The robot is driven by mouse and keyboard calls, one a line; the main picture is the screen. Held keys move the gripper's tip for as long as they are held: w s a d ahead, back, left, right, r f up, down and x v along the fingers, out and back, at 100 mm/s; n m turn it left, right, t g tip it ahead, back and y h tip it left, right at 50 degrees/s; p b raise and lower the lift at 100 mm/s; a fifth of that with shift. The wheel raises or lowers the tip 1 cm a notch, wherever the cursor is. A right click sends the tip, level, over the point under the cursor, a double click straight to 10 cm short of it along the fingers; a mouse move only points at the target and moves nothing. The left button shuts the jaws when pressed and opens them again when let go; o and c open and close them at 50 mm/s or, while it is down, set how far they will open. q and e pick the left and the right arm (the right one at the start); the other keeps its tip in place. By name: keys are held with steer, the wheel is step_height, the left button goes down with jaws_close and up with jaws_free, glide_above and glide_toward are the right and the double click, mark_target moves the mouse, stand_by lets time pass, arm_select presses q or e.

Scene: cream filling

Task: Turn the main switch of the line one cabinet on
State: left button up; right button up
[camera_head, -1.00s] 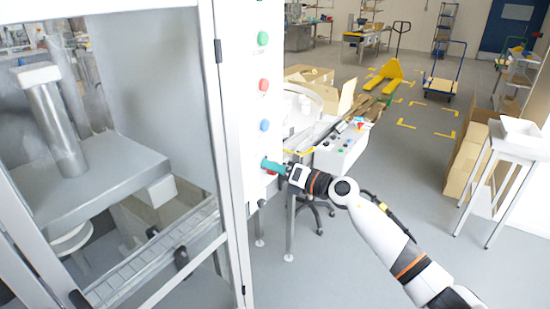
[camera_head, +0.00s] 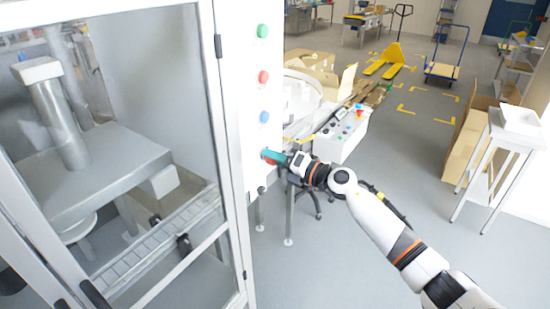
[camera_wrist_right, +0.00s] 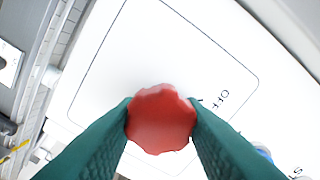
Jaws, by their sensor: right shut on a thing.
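The main switch is a red knob (camera_wrist_right: 161,119) on the white front of the line one cabinet (camera_head: 238,110). In the right wrist view it sits between the two teal fingers of my right gripper (camera_wrist_right: 161,122), which touch it on both sides. The word "Off" shows on the panel beside the knob, inside a thin outlined plate (camera_wrist_right: 150,60). In the head view my right gripper (camera_head: 268,156) reaches the cabinet below the buttons and hides most of the knob. My left gripper is not in view.
Green (camera_head: 262,31), red (camera_head: 263,77) and blue (camera_head: 264,117) buttons are above the switch. A glazed machine enclosure (camera_head: 150,60) stands to the left. A small control box (camera_head: 345,135) is just behind my right arm.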

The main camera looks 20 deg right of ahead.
steer(key=o, duration=1)
steer(key=b+v, duration=0.5)
steer(key=v, duration=0.7)
steer(key=shift+d, duration=0.1)
